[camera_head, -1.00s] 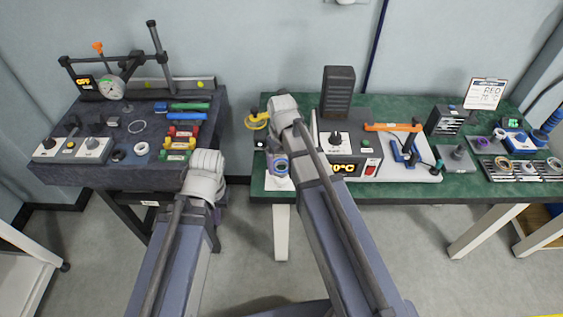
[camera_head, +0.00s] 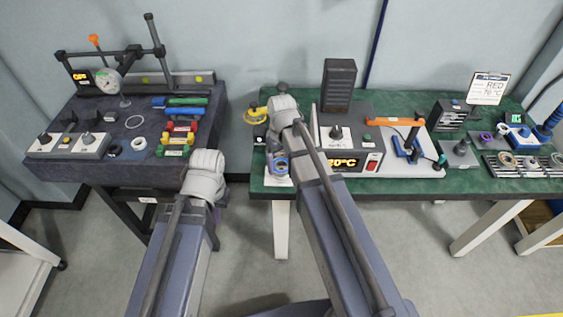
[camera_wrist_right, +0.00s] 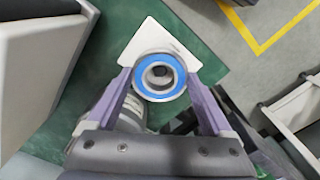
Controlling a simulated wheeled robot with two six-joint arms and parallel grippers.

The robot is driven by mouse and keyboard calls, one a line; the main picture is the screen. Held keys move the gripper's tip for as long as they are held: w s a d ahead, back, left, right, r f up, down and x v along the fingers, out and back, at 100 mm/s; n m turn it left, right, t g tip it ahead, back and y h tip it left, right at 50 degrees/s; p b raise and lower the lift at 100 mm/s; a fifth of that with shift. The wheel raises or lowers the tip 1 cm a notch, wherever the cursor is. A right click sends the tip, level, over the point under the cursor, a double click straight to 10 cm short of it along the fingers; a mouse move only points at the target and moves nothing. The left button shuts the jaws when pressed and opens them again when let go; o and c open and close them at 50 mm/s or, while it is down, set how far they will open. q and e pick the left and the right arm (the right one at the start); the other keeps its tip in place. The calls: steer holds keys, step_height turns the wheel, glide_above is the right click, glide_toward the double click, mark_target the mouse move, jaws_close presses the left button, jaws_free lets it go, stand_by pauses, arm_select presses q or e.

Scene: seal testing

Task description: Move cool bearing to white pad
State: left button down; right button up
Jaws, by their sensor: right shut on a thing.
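The bearing (camera_wrist_right: 159,77), a metal ring with a blue seal, is between the two purple fingers of my right gripper (camera_wrist_right: 159,82), which is shut on it. In the head view the bearing (camera_head: 281,167) shows below my right wrist, at the front left of the green table. The white pad (camera_wrist_right: 152,37) lies on the green table below and behind the bearing in the right wrist view; the bearing covers part of it. I cannot tell whether the bearing touches it. The pad's front edge shows in the head view (camera_head: 279,182). My left gripper's fingers are hidden behind its wrist.
A heater box with a temperature display (camera_head: 343,162) stands just right of my right gripper. A yellow ring-shaped part (camera_head: 255,117) is behind it to the left. The dark table (camera_head: 60,175) at left carries a dial gauge (camera_head: 107,80) and coloured parts.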

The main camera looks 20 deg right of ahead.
steer(key=shift+f+b, duration=0.55)
steer(key=shift+b, duration=0.05)
stand_by(0.5)
steer(key=o, duration=1.5)
steer(key=shift+r, duration=0.1)
step_height(320, 180, up, 8)
steer(key=p, duration=0.8)
steer(key=shift+h, duration=0.6)
steer(key=s+a, duration=0.3)
steer(key=s, duration=0.1)
steer(key=s+a, duration=0.4)
steer(key=s, duration=0.1)
steer(key=s+a, duration=0.3)
steer(key=s, duration=0.2)
steer(key=shift+s+a, duration=0.1)
steer(key=shift+a, duration=0.15)
